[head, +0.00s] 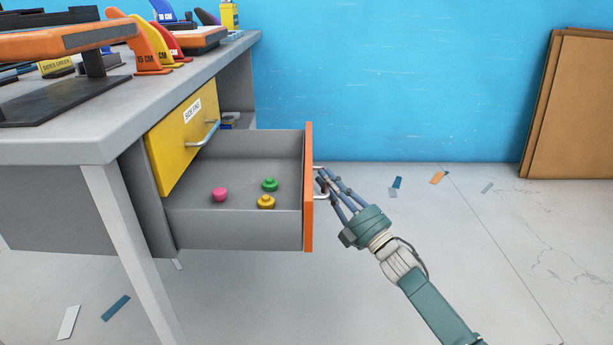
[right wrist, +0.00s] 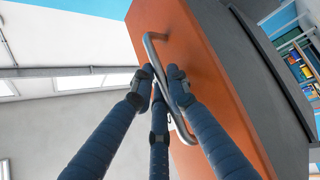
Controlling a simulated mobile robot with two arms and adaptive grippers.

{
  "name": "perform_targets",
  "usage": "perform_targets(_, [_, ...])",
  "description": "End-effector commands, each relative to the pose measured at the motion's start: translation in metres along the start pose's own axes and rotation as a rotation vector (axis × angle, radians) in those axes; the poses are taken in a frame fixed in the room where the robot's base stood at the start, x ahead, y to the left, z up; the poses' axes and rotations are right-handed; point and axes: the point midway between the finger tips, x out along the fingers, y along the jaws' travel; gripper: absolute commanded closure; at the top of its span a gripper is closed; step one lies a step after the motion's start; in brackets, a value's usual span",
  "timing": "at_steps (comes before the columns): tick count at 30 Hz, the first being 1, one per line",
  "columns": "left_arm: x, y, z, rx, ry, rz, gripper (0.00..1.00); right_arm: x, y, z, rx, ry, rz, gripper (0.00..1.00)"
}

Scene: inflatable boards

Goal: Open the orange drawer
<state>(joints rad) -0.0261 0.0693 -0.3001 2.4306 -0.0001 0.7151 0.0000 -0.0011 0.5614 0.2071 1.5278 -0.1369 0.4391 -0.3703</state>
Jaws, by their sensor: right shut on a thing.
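The orange drawer (head: 308,225) is pulled far out from under the grey workbench in the head view. Its grey inside shows a pink piece (head: 219,194), a green piece (head: 269,184) and a yellow piece (head: 266,202). My right gripper (head: 321,184) is at the drawer's front, shut on its metal handle. In the right wrist view the fingers (right wrist: 161,82) close around the handle (right wrist: 150,42) against the orange front (right wrist: 200,60). Part of the handle is hidden by the fingers. My left gripper is not in view.
A yellow drawer (head: 172,150) marked for side fins sits closed above. The workbench (head: 60,138) carries fins and an orange board on a stand. Brown panels (head: 573,110) lean on the blue wall. Small scraps lie on the otherwise clear floor at right.

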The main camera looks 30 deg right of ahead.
Motion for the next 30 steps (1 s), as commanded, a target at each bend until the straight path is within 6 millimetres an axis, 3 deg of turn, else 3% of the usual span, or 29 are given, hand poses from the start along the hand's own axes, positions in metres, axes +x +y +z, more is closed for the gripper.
perform_targets(6, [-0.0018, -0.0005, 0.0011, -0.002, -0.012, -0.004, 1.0, -0.0107, 0.0058, 0.0087, 0.004, 0.002, -0.005, 1.0])
perform_targets(19, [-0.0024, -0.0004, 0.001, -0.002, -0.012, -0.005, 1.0, -0.0126, 0.0067, 0.0102, 0.005, 0.002, -0.005, 1.0])
perform_targets(20, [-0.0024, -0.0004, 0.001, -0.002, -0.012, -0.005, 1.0, -0.0126, 0.0067, 0.0102, 0.005, 0.002, -0.005, 0.81])
perform_targets(21, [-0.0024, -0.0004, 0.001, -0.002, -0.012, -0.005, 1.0, -0.0126, 0.0066, 0.0103, 0.004, 0.002, -0.005, 0.76])
perform_targets(30, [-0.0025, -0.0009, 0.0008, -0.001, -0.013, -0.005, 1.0, -0.0131, 0.008, 0.0113, 0.001, 0.0, -0.003, 0.76])
